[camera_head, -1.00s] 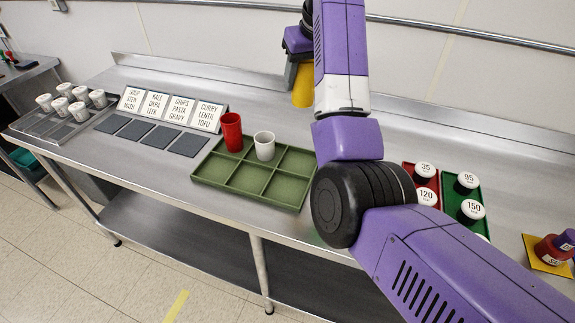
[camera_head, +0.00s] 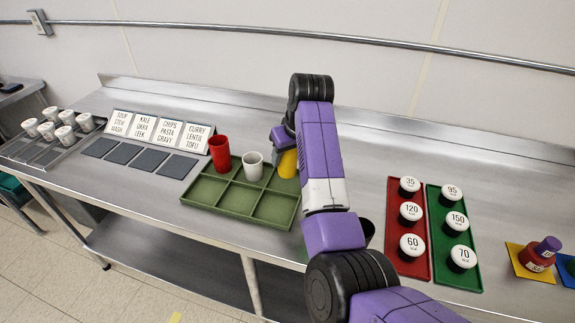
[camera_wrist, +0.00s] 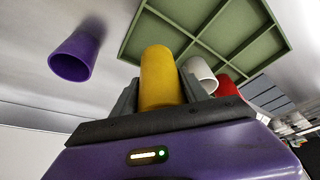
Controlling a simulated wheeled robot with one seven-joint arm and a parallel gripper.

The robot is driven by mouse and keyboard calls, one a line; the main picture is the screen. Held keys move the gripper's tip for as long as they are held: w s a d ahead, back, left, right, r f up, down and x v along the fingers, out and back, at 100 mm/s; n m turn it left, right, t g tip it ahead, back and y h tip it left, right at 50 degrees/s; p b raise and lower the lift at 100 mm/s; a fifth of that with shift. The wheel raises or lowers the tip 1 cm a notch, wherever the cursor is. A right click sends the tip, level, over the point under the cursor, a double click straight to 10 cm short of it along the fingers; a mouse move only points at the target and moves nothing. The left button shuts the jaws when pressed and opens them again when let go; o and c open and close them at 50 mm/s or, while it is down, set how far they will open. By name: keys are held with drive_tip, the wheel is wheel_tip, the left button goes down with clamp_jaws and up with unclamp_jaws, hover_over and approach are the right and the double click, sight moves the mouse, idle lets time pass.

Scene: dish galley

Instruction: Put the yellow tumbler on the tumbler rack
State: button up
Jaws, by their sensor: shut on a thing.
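The yellow tumbler (camera_head: 288,165) is held in my gripper (camera_head: 276,155), over or at the back right compartment of the green tumbler rack (camera_head: 240,216). I cannot tell whether it touches the rack floor. In the wrist view the yellow tumbler (camera_wrist: 158,76) stands between the two dark fingers, with the rack (camera_wrist: 150,20) beyond it. A red tumbler (camera_head: 219,153) is in the rack's back left compartment and a white tumbler (camera_head: 253,167) in the back middle one, close beside my gripper. The front compartments look empty.
A purple tumbler (camera_wrist: 73,57) stands apart from the rack in the wrist view. Red (camera_head: 407,272) and green (camera_head: 470,277) trays with numbered lidded pots lie to the right. Dark mats (camera_head: 149,159) and label cards (camera_head: 166,132) lie left. A wall rail (camera_head: 300,36) runs behind.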

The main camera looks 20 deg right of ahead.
sight(288, 167)
drive_tip(key=shift+f, duration=1.95)
drive_tip(key=shift+f, duration=0.15)
drive_tip(key=o, duration=1.4)
drive_tip(key=v, duration=1.2)
drive_tip(key=shift+b, duration=0.3)
